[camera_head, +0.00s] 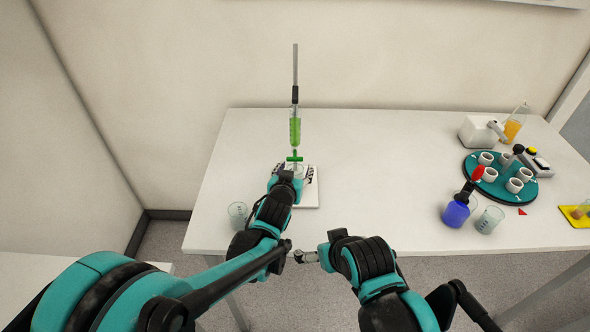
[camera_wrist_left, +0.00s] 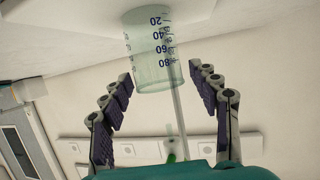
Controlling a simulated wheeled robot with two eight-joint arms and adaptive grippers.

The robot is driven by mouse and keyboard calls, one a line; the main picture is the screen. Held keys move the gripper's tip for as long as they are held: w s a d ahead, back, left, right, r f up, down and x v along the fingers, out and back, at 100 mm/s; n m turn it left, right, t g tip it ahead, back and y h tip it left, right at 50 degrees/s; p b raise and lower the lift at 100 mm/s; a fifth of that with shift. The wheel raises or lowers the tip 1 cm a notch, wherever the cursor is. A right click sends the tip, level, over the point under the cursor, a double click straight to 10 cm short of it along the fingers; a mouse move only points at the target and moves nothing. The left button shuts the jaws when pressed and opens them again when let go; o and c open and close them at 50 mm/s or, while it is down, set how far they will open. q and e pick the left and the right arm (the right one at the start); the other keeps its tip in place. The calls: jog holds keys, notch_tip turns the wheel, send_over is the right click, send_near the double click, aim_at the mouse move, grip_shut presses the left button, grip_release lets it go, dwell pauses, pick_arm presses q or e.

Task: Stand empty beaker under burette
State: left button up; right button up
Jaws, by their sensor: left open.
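The burette (camera_head: 295,127) stands upright with green liquid and a green tap over a white base plate (camera_head: 308,200). A clear, empty-looking beaker (camera_wrist_left: 155,50) with blue graduation marks stands on the plate, under the burette's tip; the wrist view shows it upside down. My left gripper (camera_head: 295,173) is open, with one finger on each side of the beaker and visible gaps to the glass. The gripper and arm partly hide the beaker in the head view. My right gripper (camera_head: 306,257) is at the table's front edge, away from the burette; its jaws are too small to read.
Another clear beaker (camera_head: 237,214) stands at the table's left front. On the right are a blue bottle (camera_head: 455,214), a clear beaker (camera_head: 489,220), a teal round rack (camera_head: 497,195) with white cups, and a yellow tray (camera_head: 573,217). The middle of the table is clear.

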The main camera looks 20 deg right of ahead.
pick_arm(q)
jog(key=p+v, duration=0.4)
jog(key=v, duration=0.8)
jog(key=s+a+n+g+y, duration=0.1)
jog(key=a+n+y, duration=0.1)
jog(key=a, duration=0.7)
jog(key=s+a+n+g+y, duration=0.1)
jog(key=s+a+y, duration=0.1)
jog(key=a, duration=0.7)
jog(key=s+a+f+n+g+y, duration=0.1)
jog(key=s+a+n+g+y, duration=0.1)
jog(key=s+a, duration=1)
jog(key=shift+s+f+g+b, duration=0.3)
jog(key=shift+s+g, duration=0.15)
jog(key=shift+g, duration=0.25)
